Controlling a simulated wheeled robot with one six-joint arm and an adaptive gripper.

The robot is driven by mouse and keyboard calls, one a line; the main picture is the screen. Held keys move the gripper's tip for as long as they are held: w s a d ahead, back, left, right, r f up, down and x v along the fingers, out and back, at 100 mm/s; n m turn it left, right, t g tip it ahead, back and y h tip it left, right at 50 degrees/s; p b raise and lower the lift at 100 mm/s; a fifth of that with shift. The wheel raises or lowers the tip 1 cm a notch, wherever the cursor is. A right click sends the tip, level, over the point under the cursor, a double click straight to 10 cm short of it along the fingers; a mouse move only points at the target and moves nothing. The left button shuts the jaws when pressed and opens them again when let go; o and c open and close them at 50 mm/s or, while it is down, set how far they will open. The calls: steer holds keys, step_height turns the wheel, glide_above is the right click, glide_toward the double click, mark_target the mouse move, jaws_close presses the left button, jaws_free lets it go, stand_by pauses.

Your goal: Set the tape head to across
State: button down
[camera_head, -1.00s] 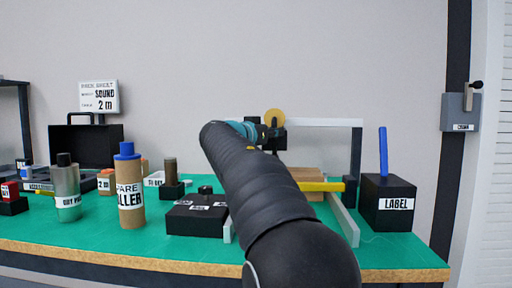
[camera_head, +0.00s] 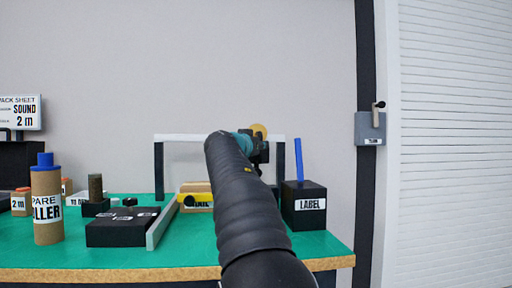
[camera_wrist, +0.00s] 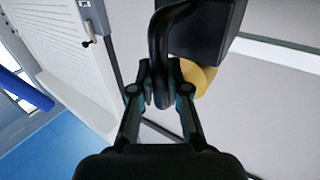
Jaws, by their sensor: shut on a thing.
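The tape head is a black block (camera_wrist: 205,30) with a yellow tape roll (camera_wrist: 200,78) and a curved black handle (camera_wrist: 158,50). In the head view its yellow roll (camera_head: 260,131) shows near the right end of a white crossbar (camera_head: 185,137). My gripper (camera_wrist: 160,92) is shut on the handle, with a finger on each side; it also shows in the head view (camera_head: 252,147). My arm hides part of the tape head and the crossbar's middle in the head view.
Under the crossbar are a tan carton (camera_head: 196,187) and a yellow bar (camera_head: 190,200) beside a grey rail (camera_head: 162,226). A black LABEL box (camera_head: 304,217) with a blue stick (camera_head: 298,160) stands right. A black box (camera_head: 115,232) and a SPARE roller (camera_head: 46,208) stand left.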

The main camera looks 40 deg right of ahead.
steer(key=c, duration=1.1)
jaws_free()
steer(key=shift+c, duration=0.2)
steer(key=v, duration=1.2)
